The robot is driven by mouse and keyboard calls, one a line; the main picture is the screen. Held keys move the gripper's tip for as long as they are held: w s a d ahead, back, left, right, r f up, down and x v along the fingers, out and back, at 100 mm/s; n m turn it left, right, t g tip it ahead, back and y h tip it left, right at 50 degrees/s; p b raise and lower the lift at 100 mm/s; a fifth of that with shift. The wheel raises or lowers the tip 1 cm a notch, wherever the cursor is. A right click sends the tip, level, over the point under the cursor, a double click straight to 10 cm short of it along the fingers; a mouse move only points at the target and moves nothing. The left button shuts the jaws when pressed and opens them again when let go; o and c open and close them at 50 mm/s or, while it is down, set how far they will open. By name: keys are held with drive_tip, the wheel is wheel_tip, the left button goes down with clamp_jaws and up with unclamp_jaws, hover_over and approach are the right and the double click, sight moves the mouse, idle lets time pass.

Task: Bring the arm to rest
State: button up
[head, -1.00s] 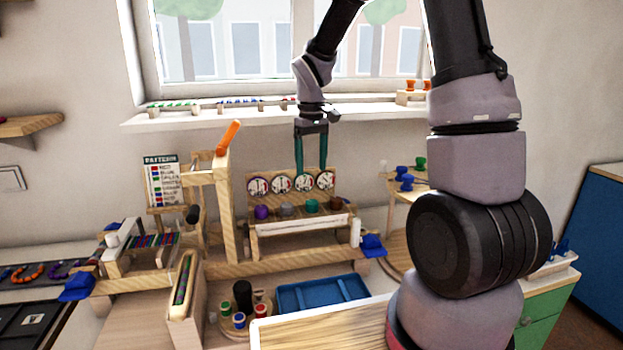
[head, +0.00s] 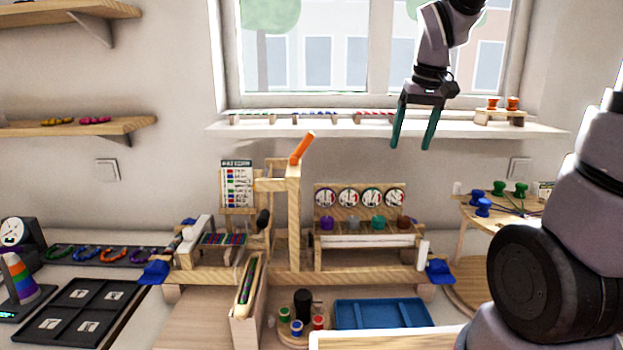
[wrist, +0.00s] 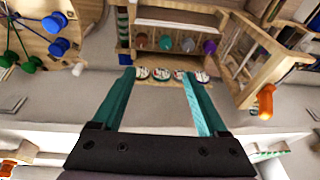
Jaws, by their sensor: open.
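My gripper (head: 413,146) is in the air in front of the window sill, at the upper right of the head view. Its two teal fingers point down and stand apart with nothing between them. In the wrist view my gripper (wrist: 160,75) also shows empty, with the row of round dials (wrist: 160,74) beyond the fingertips. My arm bends up from the right side of the head view. In the head view the fingertips are above the dial rack (head: 365,240) and apart from it.
The wooden bead loom (head: 293,225) with an orange handle (head: 302,148) stands left of my gripper. A blue tray (head: 382,313) lies in front of the rack. The window sill (head: 380,128) holds small bead items. A round stand with blue and green spools (head: 483,207) is at right.

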drive_tip(key=s+d+r+m+t+y, duration=0.1)
drive_tip(key=s+r+m+t, duration=0.3)
drive_tip(key=s, duration=0.8)
wheel_tip(320, 180, up, 3)
drive_tip(key=shift+s+d+f, duration=0.2)
drive_tip(key=shift+s+d, duration=0.1)
drive_tip(key=shift+d, duration=0.35)
